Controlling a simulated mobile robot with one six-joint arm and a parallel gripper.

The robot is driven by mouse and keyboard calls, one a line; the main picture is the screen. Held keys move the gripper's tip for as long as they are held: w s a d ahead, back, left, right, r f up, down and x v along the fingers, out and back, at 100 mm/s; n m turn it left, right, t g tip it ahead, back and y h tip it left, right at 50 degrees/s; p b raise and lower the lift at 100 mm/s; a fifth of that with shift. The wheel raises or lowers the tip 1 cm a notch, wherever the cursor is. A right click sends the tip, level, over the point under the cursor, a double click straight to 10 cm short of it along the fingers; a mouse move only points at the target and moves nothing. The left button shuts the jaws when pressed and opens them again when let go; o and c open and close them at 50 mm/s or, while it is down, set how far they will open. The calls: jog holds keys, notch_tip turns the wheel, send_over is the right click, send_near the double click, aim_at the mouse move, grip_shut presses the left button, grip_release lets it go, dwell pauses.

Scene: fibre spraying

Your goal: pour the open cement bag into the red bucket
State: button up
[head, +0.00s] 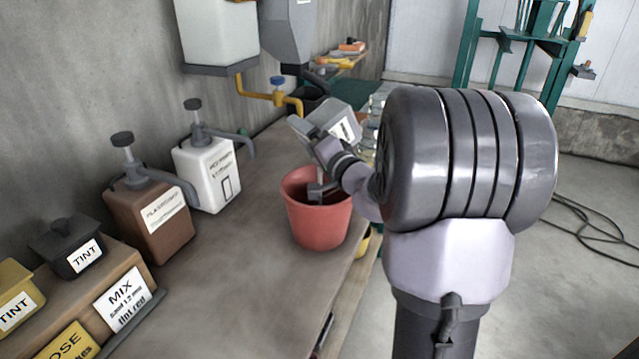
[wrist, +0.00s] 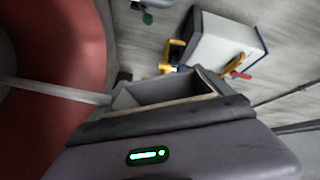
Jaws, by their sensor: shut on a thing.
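The red bucket (head: 318,228) stands upright on the bench in the head view, and its wall fills the left of the wrist view (wrist: 75,85). My gripper (head: 328,146) is above the bucket, shut on the grey cement bag (head: 343,116), which has a white label and is tilted over. In the wrist view the bag's open mouth (wrist: 165,92) shows in front of my gripper. A thin pale streak (wrist: 50,90), which looks like a pouring stream, runs from the mouth to the bucket. My fingertips are mostly hidden, as is the bucket's bottom.
A white pump container (head: 207,175) and a brown one (head: 150,220) stand left of the bucket. A hopper with a yellow pipe (head: 262,95) hangs on the wall behind. Labelled tint and mix boxes sit front left. The bench's front middle is clear.

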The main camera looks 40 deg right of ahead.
jog(key=shift+a+n, duration=0.3)
jog(key=shift+n, duration=0.3)
dwell(0.4)
